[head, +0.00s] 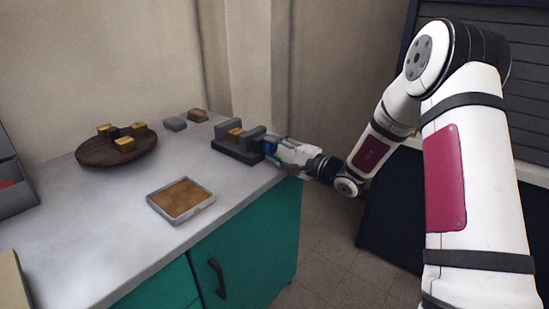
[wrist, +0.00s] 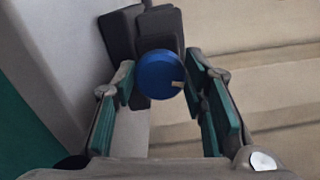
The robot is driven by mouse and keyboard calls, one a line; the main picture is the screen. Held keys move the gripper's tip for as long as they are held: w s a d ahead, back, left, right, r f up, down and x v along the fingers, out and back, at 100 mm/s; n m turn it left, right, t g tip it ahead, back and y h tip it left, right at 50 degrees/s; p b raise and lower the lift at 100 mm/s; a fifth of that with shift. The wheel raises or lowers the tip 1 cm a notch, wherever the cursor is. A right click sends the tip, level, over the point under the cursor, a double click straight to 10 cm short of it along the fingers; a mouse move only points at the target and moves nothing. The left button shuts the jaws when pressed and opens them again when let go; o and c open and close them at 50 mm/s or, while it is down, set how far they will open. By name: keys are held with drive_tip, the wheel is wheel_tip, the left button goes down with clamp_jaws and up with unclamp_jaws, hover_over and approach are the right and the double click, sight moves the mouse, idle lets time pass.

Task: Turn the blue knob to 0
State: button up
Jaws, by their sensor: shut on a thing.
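The blue knob (wrist: 158,74) is a round disc on the end of a dark grey vise-like device (wrist: 122,36). A pale mark sits on the knob's right rim, slightly below its middle in the wrist view. My gripper (wrist: 160,84) has one finger on each side of the knob and is shut on it. In the head view, the knob (head: 269,148) shows as a small blue patch beside my gripper (head: 274,150), at the right end of the device (head: 236,152). No scale or 0 mark can be made out.
A brass block (head: 235,134) sits in the device on the grey counter (head: 110,215). A round dark wooden board (head: 90,155) with brass pieces stands at the left. A shallow square tray (head: 158,208) lies nearer. Small blocks (head: 175,124) lie near the wall. Open floor lies right of the counter.

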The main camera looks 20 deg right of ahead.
drive_tip(key=shift+f+n+b, duration=0.15)
drive_tip(key=shift+n+b, duration=0.95)
drive_tip(key=shift+b, duration=0.35)
drive_tip(key=shift+a, duration=0.1)
drive_tip(key=o, duration=1.2)
drive_tip(key=shift+c, duration=0.2)
drive_tip(key=shift+p, duration=0.45)
